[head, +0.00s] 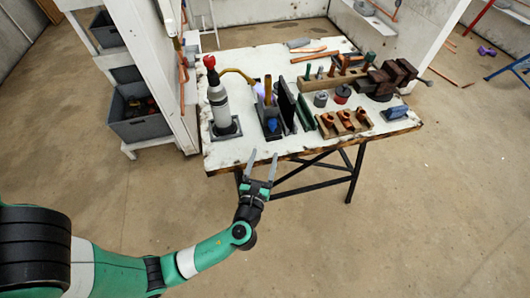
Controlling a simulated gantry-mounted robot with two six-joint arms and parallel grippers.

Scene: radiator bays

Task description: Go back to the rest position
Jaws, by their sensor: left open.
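My left gripper (263,170) is open, with its two grey fingers apart and nothing between them. It is in front of the near edge of the white workbench (225,156), and its fingertips appear over or close to that edge in the picture. My green and black left arm comes in from the lower left. My right gripper is not in the head view.
Shelves with grey bins (137,122) stand left. The floor in front is clear.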

